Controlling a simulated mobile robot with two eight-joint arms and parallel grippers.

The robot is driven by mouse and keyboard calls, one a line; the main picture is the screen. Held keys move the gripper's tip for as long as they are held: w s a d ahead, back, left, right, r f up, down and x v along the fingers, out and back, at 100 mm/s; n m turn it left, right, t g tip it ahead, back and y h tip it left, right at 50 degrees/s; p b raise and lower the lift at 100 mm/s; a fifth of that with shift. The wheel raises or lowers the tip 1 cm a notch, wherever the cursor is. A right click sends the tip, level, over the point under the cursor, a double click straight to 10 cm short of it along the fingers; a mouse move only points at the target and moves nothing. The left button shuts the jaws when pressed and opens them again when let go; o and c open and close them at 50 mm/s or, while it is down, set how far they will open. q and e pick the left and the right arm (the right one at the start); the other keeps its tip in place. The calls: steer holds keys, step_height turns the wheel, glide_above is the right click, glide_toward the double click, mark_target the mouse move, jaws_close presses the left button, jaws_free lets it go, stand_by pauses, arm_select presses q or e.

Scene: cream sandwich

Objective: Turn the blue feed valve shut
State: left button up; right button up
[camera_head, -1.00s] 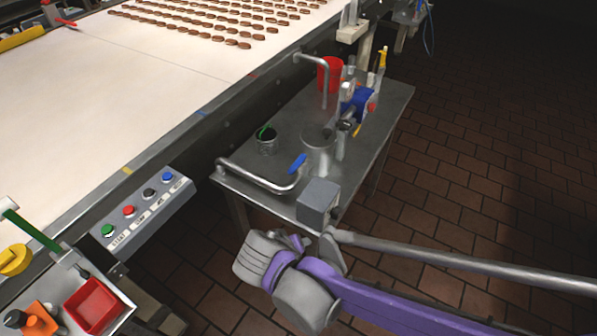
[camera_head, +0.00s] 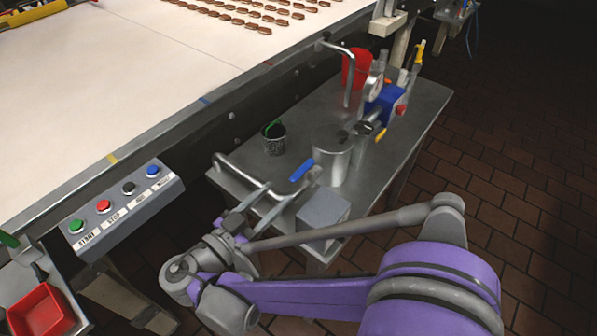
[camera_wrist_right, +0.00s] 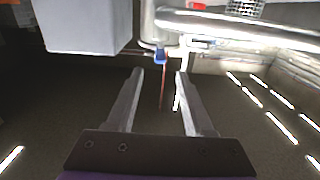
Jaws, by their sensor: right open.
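The blue feed valve is a small blue lever handle (camera_head: 302,169) on the bent metal pipe at the near left part of the steel table. It also shows in the right wrist view (camera_wrist_right: 160,57), end on and small, just beyond the gap between the fingertips. My right gripper (camera_head: 285,187) reaches in from the table's near side. In the right wrist view its two fingers (camera_wrist_right: 160,72) stand apart with nothing between them. The handle appears apart from the fingers. My left gripper is not in view.
A grey box (camera_head: 323,208) stands close beside my right gripper, also in the wrist view (camera_wrist_right: 88,22). The bent pipe (camera_head: 238,174) passes near the fingers. A steel cylinder (camera_head: 332,160), a dark cup (camera_head: 275,143) and a red container (camera_head: 355,72) stand on the table (camera_head: 420,105). A button panel (camera_head: 125,200) is left.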

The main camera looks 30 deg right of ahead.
mark_target(291, 180)
steer(key=x, duration=0.8)
steer(key=shift+d, duration=0.15)
jaws_close()
